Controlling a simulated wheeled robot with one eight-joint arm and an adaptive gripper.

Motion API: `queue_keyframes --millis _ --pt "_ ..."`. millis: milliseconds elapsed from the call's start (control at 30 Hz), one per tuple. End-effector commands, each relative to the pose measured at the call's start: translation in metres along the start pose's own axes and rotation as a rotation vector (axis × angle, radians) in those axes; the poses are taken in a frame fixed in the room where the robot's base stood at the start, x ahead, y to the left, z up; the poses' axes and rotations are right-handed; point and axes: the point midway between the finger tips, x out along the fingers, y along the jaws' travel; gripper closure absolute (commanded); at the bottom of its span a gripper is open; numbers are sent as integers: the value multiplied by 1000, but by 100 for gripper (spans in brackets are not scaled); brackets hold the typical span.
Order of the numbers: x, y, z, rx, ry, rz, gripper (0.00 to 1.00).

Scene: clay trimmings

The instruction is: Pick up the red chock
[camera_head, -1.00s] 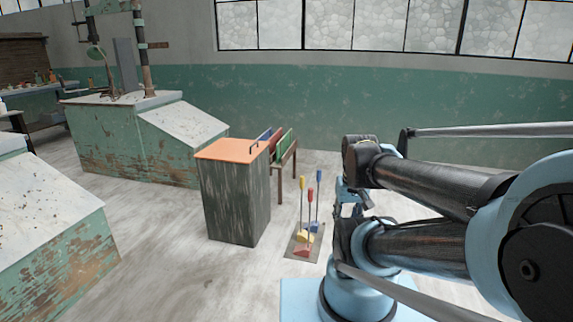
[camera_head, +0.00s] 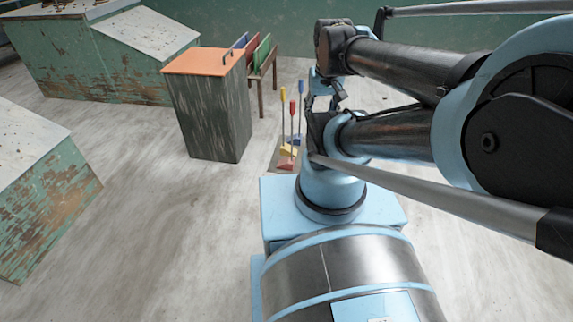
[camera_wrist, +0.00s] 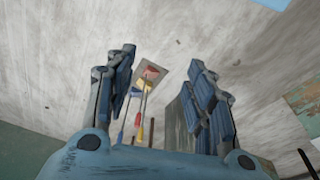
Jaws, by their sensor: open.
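The red chock (camera_head: 286,163) is a small wedge on a dark mat on the floor, at the near end of a row. An upright rod with a red tip seems to rise from it. A yellow chock (camera_head: 289,150) sits just behind it, and a blue one (camera_head: 297,140) is partly hidden by my arm. In the wrist view the red chock (camera_wrist: 151,69) shows between the fingers, well beyond them. My gripper (camera_head: 323,101) is open and empty, above and to the right of the chocks in the head view; its fingers also show in the wrist view (camera_wrist: 163,62).
A dark cabinet with an orange top (camera_head: 205,62) stands left of the chocks. Behind it is a small rack with coloured panels (camera_head: 262,50). Green worn bins (camera_head: 40,210) stand at the left. The floor between is clear.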

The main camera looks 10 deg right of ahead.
Motion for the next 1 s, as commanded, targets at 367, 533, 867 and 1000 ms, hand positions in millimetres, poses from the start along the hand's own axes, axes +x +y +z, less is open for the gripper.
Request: queue_keyframes --millis 367,533,867,1000 --pt "-34 -1 -82 94 -28 0 51" --pt "-40 -1 -124 142 -41 2 51" --pt "-34 -1 -209 234 -69 6 51" --pt "-25 -1 -246 273 -80 9 51"
